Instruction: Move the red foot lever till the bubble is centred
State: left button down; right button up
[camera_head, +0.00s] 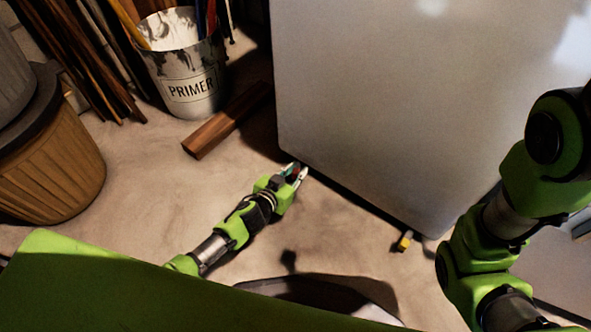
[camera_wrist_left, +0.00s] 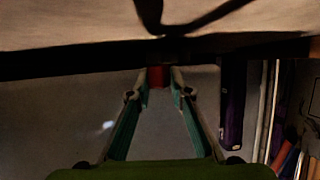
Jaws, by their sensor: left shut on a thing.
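The red foot lever (camera_wrist_left: 157,77) shows in the left wrist view as a small red block between my left fingertips, under the dark bottom edge of the white appliance (camera_head: 400,100). My left gripper (camera_head: 297,172) is at the appliance's near left bottom corner, low over the floor. It is shut on the red lever; its fingers (camera_wrist_left: 159,84) hide part of it. No bubble can be made out in either view. My right arm shows at the right of the head view, but its gripper is out of view.
A yellow piece (camera_head: 403,241) sits at the appliance's right bottom corner. A brown wooden block (camera_head: 226,122) lies on the floor by a white primer bucket (camera_head: 189,82). A brown basket (camera_head: 50,160) stands at left.

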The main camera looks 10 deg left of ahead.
pick_arm(q)
jog(key=shift+d+r, duration=0.1)
jog(key=shift+d, duration=0.4)
jog(key=c, duration=2)
grip_release()
jog(key=shift+o, duration=0.2)
jog(key=shift+a, duration=0.25)
jog(key=v, duration=1.2)
jog(key=shift+s+f, duration=0.1)
jog(key=shift+f, duration=0.15)
